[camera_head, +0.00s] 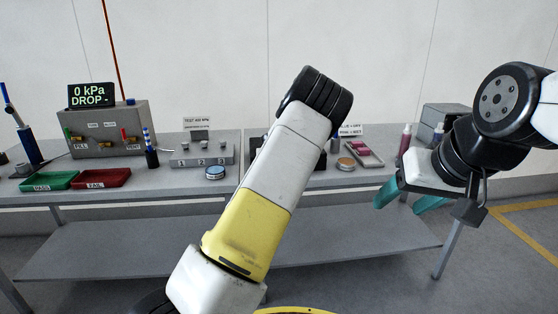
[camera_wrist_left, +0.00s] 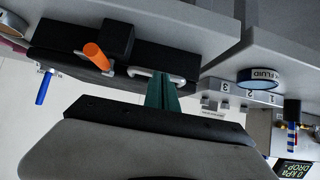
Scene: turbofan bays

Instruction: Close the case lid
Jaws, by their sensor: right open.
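The dark case (camera_wrist_left: 70,62) shows in the left wrist view, with a pale handle (camera_wrist_left: 136,71) on its edge. My left gripper (camera_wrist_left: 162,92) has its teal fingers together, overlapping the handle in this view; contact is unclear. In the head view my left arm hides most of the case; only a dark piece (camera_head: 256,134) shows beside it. I cannot tell the lid's angle. My right gripper (camera_head: 407,196) is open and empty, off the front right of the bench.
An orange cylinder (camera_wrist_left: 97,55) and black block show by the case. Left on the bench are a pressure tester (camera_head: 105,128), a green tray (camera_head: 50,181) and a red tray (camera_head: 103,178). A numbered block (camera_head: 203,157) and round tin (camera_head: 215,173) stand near the arm. A pink-item tray (camera_head: 367,156) lies right.

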